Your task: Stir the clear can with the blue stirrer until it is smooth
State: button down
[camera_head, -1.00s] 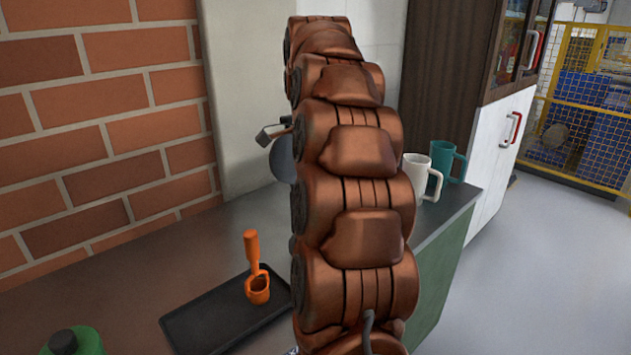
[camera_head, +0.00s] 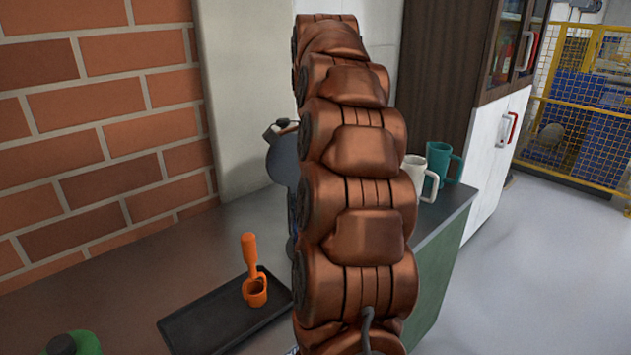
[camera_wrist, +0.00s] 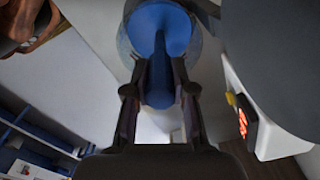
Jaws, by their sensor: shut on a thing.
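In the wrist view, my gripper (camera_wrist: 160,92) is shut on the handle of the blue stirrer (camera_wrist: 159,88). The stirrer reaches up the picture into the round mouth of the clear can (camera_wrist: 128,42), where blue content (camera_wrist: 158,22) shows. I cannot tell from this view how deep the stirrer sits or how smooth the content is. In the head view, my copper-coloured arm hides my gripper, the blue stirrer and the clear can.
White (camera_head: 412,170) and teal (camera_head: 438,160) mugs stand behind my arm. A green-topped container (camera_head: 72,345) is at lower left. A white device with a red display (camera_wrist: 275,130) is near my gripper.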

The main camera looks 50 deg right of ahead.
jog(key=shift+r+p, duration=2)
jog(key=shift+r, duration=1.45)
notch_tip(320, 180, up, 7)
jog(key=p, duration=0.7)
jog(key=shift+r, duration=0.15)
